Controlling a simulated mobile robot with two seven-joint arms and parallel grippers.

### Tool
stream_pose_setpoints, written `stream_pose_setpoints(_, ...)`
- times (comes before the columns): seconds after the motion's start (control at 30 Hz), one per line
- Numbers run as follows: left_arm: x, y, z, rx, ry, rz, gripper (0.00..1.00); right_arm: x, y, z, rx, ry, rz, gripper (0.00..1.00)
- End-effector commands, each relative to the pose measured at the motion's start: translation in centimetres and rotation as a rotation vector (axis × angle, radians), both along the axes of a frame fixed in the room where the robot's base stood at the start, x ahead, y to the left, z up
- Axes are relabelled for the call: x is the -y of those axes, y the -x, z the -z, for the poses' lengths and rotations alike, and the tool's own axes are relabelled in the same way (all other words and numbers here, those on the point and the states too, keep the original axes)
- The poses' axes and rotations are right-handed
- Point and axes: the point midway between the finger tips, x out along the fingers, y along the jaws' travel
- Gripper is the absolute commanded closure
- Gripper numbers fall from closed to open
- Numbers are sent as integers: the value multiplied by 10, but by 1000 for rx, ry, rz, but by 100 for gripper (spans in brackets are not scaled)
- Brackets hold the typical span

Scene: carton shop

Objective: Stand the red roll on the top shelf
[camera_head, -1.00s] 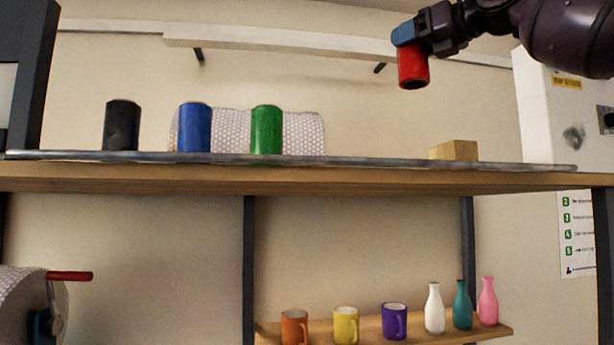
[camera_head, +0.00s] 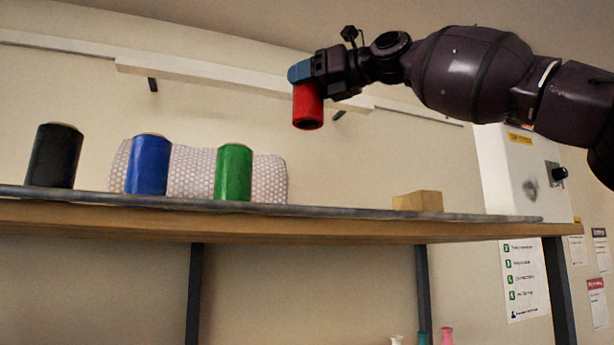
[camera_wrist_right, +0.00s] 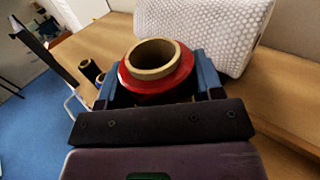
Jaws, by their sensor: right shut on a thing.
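The red roll (camera_head: 307,106) is held upright in my right gripper (camera_head: 301,74), well above the top shelf (camera_head: 330,226) in the head view. In that view it is right of the green roll and left of the wooden block. In the right wrist view the blue fingers sit on either side of the red roll (camera_wrist_right: 157,72), with its cardboard core facing the camera. My left gripper is in neither view.
A black roll (camera_head: 54,156), a blue roll (camera_head: 148,165) and a green roll (camera_head: 233,172) stand on the shelf, with a bubble-wrap roll (camera_head: 270,178) behind. A wooden block (camera_head: 418,201) sits to the right.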

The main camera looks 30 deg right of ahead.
Motion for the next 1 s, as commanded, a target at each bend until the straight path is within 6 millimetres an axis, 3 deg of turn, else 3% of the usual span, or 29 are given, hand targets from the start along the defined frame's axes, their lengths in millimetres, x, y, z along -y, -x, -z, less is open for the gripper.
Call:
stream_pose_setpoints(0.7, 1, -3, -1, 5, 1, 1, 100, 1, 1, 116, 0, -2, -1, 70)
stream_pose_setpoints(1.0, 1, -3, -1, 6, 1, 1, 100, 1, 0, 142, 0, -1, 0, 70)
